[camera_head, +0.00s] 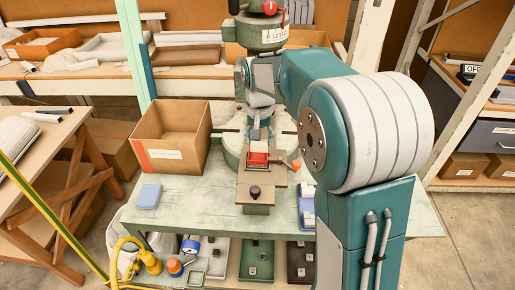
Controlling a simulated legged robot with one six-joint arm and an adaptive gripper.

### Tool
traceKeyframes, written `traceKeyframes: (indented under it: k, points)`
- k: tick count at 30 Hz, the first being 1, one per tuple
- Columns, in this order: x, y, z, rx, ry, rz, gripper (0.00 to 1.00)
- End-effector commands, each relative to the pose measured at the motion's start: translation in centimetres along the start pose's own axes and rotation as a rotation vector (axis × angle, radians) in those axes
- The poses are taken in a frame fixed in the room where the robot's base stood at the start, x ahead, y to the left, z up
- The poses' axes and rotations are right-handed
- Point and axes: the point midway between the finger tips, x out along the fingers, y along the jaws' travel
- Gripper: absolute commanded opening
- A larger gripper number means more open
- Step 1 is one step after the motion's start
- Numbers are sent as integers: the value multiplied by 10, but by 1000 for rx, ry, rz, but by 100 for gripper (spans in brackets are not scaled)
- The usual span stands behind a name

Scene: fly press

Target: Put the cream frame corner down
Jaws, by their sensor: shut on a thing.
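My gripper (257,132) hangs at the end of my teal arm, over the work area of the fly press (264,30). It is shut on a small piece, taken as the cream frame corner, whose outline is too small and covered to make out. Below the fingertips is a red block (257,159) on the brown tool plate (256,190) of the press. I cannot tell whether the held piece touches the block or hangs just above it.
An open cardboard box (172,148) stands left of the press on the pale green bench (190,220). A blue block (149,196) lies in front of it. An orange-ended handle (296,165) is close right of the gripper. Trays (257,262) sit below the bench's front edge.

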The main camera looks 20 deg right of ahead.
Motion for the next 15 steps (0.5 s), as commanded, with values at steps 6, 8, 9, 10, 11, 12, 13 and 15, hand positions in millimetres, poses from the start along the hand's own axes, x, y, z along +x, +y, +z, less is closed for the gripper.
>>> traceKeyframes:
  k: [6, 8, 9, 10, 11, 12, 13, 15]
  points:
    - [16, -4, -12, 0, 0, 0, 21]
    - [20, -5, -16, 0, 0, 0, 21]
    - [25, -6, -19, 0, -2, 1, 21]
    - [30, -6, -19, 0, -3, 1, 21]
    - [35, -6, -18, 0, -3, 1, 21]
    - [41, -6, -18, 0, -3, 1, 21]
    - [46, -6, -18, 0, -2, 1, 21]
    - [53, -6, -18, 0, -1, 0, 21]
